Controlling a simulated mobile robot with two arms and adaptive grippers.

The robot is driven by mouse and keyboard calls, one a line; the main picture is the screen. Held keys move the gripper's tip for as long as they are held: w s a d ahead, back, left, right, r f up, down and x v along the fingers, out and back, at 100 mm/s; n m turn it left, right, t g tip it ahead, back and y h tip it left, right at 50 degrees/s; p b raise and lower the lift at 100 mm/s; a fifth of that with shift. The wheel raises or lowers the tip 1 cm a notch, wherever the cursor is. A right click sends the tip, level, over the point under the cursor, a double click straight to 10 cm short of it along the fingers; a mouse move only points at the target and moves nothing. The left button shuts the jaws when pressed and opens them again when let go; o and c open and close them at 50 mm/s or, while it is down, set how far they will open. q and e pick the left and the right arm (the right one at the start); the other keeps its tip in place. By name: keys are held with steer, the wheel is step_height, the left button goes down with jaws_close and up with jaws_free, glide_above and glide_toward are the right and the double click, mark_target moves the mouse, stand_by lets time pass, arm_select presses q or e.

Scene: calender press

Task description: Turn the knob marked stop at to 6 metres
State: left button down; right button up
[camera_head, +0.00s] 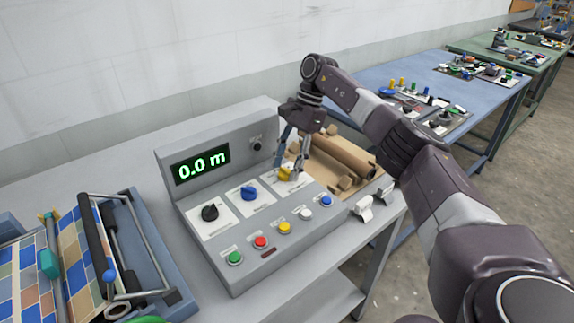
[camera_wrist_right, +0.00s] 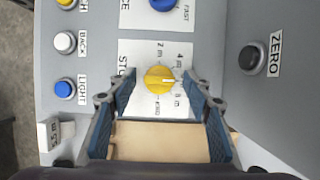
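The yellow stop-at knob (camera_head: 285,173) sits on a white plate on the grey control panel, at the right end of the row of knobs. In the wrist view the knob (camera_wrist_right: 160,79) shows a pale pointer line towards the right, near the metre marks; the exact mark is too small to read surely. My right gripper (camera_head: 287,166) is open, its fingers on either side of the knob, with gaps showing between them and it. The panel display (camera_head: 201,164) reads 0.0 m. My left gripper is not in view.
A blue knob (camera_head: 249,193) and a black knob (camera_head: 210,212) stand left of the yellow one. Several coloured buttons line the panel front. A dark ZERO button (camera_wrist_right: 251,58) is nearby. A tray of cardboard rolls (camera_head: 342,156) lies to the right.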

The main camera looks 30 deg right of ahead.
steer(key=v, duration=0.7)
steer(key=shift+r, duration=0.25)
steer(key=shift+d, duration=0.1)
stand_by(0.4)
